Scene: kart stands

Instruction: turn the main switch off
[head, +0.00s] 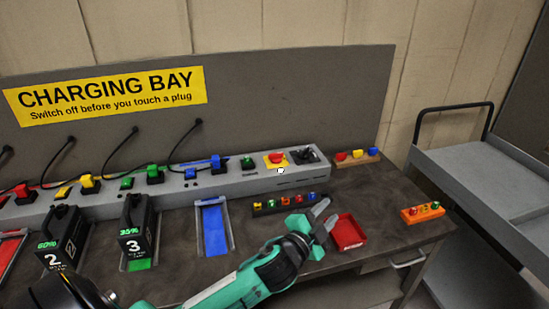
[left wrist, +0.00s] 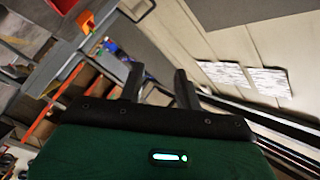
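A red knob on a yellow plate (head: 277,159), which looks like the main switch, sits on top of the grey charging console (head: 230,178) near its right end. I cannot tell its on or off position. A black lever or handle on a dark plate (head: 304,154) is just right of it. My left gripper (head: 326,214) is in front of and below the console, right of the red knob and apart from it. Its fingers are spread and empty; the left wrist view (left wrist: 160,85) also shows a gap between them. My right gripper is not in view.
Battery 2 (head: 62,240) and battery 3 (head: 137,228) stand left; a blue slot (head: 213,228) is empty. A dark strip of coloured buttons (head: 290,203) and a red tray (head: 348,232) lie near my left gripper. An orange button block (head: 422,212) is right. A grey cart (head: 480,175) stands beyond.

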